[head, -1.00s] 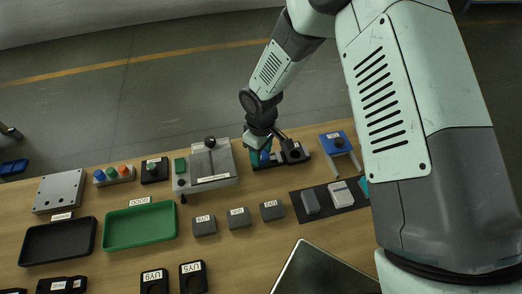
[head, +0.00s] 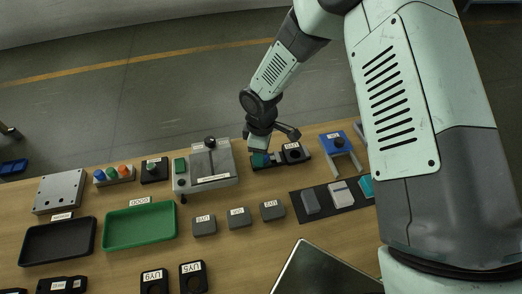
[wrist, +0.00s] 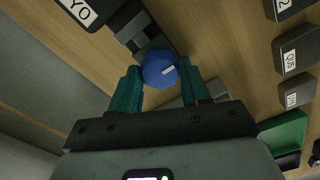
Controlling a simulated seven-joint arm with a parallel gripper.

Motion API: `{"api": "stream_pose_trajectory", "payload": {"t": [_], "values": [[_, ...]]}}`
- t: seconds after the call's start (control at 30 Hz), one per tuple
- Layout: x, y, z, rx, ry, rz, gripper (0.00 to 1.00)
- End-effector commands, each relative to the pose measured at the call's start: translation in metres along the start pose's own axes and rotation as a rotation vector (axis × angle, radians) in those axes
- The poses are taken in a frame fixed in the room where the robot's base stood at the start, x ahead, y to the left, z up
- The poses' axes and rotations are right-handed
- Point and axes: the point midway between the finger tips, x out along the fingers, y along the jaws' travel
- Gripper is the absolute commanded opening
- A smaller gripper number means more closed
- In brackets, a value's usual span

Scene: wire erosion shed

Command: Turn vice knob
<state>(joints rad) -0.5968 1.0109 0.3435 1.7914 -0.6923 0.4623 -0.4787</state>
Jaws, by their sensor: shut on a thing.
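The vice (head: 292,154) is a small dark block with a white label and a round socket, standing at the back of the bench in the head view. Its dark body also shows at the top of the wrist view (wrist: 148,38). The blue knob (wrist: 158,70) with a white mark sits at the vice's near end in the wrist view. My gripper (wrist: 160,72) has its teal fingers on both sides of the knob and is shut on it. In the head view my gripper (head: 260,158) is low over the vice's left end and hides the knob.
A grey metal fixture (head: 222,171) with a black knob stands close left of the vice. A blue-topped stand (head: 335,139) is close right. Small grey blocks (head: 239,217), a green tray (head: 140,239) and a black tray (head: 40,252) lie nearer the front.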

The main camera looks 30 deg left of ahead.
Motion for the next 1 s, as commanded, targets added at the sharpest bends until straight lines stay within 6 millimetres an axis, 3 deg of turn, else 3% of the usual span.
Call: {"api": "stream_pose_trajectory", "payload": {"t": [0.17,0.2,0.37,0.73,1.0], "values": [[0.001,-0.001,0.002,0.000,-0.005,-0.003,0.16],[0.001,-0.001,0.002,0.000,-0.005,-0.003,0.48],[0.001,-0.001,0.001,0.000,-0.003,-0.002,0.72],[-0.006,0.001,0.001,0.002,-0.001,0.001,0.72],[-0.056,0.001,0.001,0.003,0.000,0.003,0.72]]}}
